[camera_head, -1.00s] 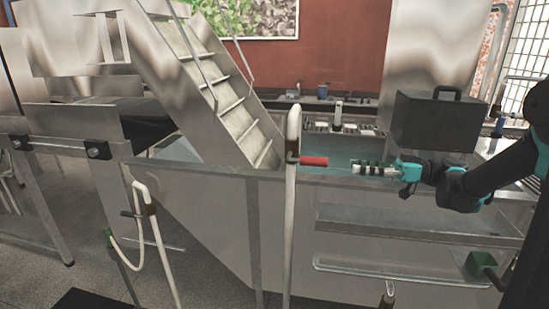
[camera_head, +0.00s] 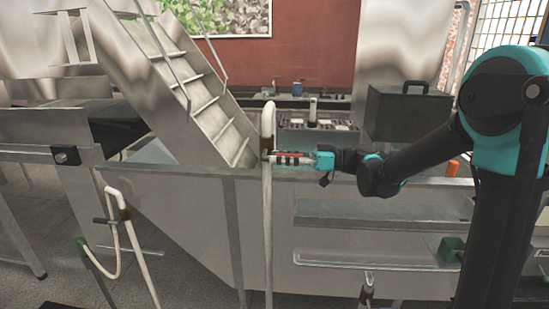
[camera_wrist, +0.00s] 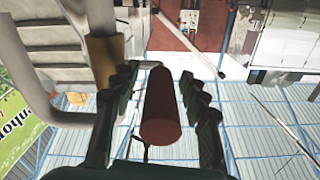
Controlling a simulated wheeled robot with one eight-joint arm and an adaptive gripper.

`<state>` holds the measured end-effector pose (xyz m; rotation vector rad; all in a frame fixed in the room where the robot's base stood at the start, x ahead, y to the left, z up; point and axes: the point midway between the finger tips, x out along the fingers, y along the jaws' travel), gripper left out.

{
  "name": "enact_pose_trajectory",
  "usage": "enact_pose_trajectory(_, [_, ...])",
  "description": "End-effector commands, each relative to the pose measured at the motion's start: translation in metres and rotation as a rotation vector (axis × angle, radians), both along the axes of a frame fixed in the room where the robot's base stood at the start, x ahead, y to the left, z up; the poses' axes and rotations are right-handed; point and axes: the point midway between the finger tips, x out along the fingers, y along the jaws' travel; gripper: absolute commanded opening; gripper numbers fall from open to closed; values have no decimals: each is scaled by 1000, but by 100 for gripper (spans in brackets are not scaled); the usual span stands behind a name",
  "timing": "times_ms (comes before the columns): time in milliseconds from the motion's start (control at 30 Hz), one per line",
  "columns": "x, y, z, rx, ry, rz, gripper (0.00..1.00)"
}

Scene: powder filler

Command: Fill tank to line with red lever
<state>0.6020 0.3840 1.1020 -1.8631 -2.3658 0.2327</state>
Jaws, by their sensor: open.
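The red lever (camera_wrist: 160,108) lies between the two open fingers of my gripper (camera_wrist: 158,115) in the wrist view, with a gap showing toward each finger. In the head view my gripper (camera_head: 290,158) is at the white upright pipe (camera_head: 267,205), and a little red of the lever (camera_head: 283,152) shows at the fingers. The lever sits on the pipe at a brass-coloured valve (camera_wrist: 106,58). The steel tank (camera_head: 190,205) stands behind the pipe, with its rim at about lever height. The line and the liquid level cannot be made out.
A steel stair (camera_head: 190,80) rises at the left behind the tank rim. A second white pipe with a hose (camera_head: 130,235) stands at front left. A dark case (camera_head: 408,112) stands behind my arm. A green-handled valve (camera_head: 452,249) is at lower right.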

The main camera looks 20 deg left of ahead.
Motion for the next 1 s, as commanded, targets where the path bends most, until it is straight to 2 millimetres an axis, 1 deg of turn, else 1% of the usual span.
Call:
enact_pose_trajectory(33, [-2,6,0,0,0,1,44])
enact_pose_trajectory(100, [-3,11,0,0,0,1,44])
enact_pose_trajectory(200, [-4,16,0,0,0,0,44])
enact_pose_trajectory(500, [-4,17,0,0,0,-1,44])
enact_pose_trajectory(867, [-4,17,0,0,0,-1,0])
enact_pose_trajectory(1000, [-4,17,0,0,0,-1,0])
